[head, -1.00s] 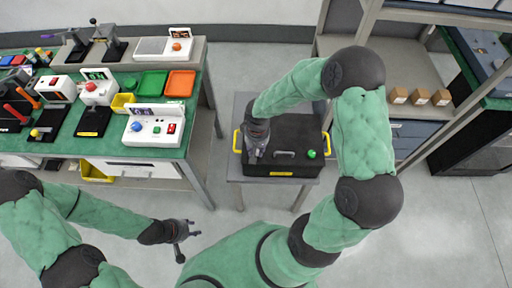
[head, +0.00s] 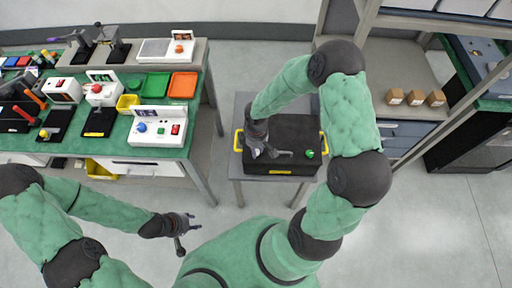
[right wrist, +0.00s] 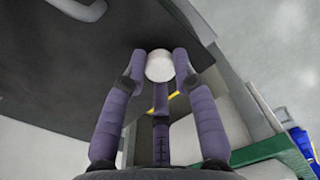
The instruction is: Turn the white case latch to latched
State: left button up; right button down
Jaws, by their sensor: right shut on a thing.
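The black case (head: 290,124) sits on a small grey table, with yellow side pieces, a green knob (head: 310,154) and a handle on top. My right gripper (head: 257,152) is at the left part of its top. In the right wrist view, the white round latch (right wrist: 159,66) sits between the fingertips of my right gripper (right wrist: 160,72), which are shut on it. My left gripper (head: 188,230) is open and empty, above the floor, away from the case.
A green-topped bench (head: 120,150) with switch boxes, trays and yellow bins stands at the left. A shelf rack (head: 400,62) with several small brown boxes (head: 417,97) stands at the right. The floor between the bench and the small table is clear.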

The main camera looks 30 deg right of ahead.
jog(key=shift+n, duration=0.6)
jog(key=c, duration=1)
grip_release()
jog(key=r, duration=1.2)
jog(key=shift+w+d, duration=0.15)
jog(key=shift+w, duration=0.05)
